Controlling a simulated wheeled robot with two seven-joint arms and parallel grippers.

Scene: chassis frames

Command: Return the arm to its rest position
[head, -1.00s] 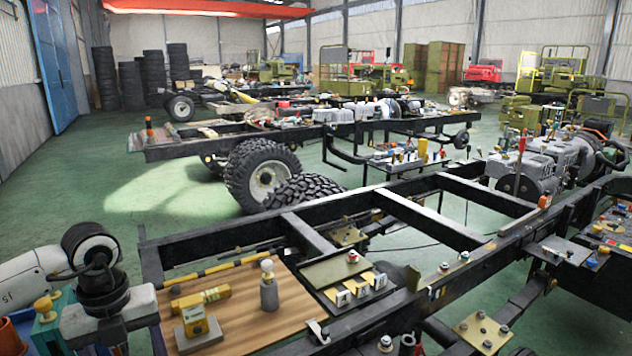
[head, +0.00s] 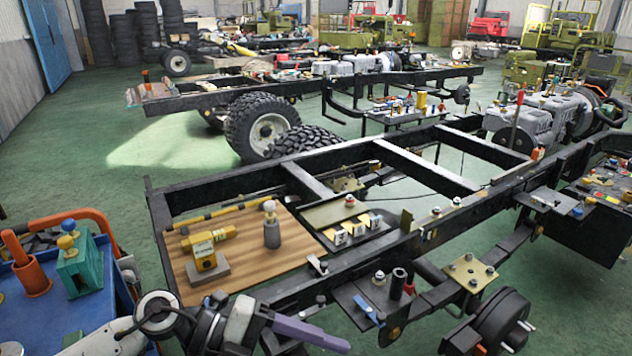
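My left arm comes in at the bottom left, with a white link and a dark wrist joint (head: 160,312). My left gripper (head: 285,328) is low at the bottom edge, in front of the wooden board on the black chassis frame. A long grey-purple part, perhaps a finger, points right from it. The frame edge cuts off its lower part, so its opening is hidden. I see nothing clearly held. My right arm and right gripper are not in view.
The wooden board (head: 238,262) carries a yellow device (head: 205,246) and a grey cylinder (head: 271,228). A blue cart (head: 45,305) with an orange handle stands at left. The chassis frame (head: 400,186) fills the middle. Green floor (head: 110,205) is clear behind the cart.

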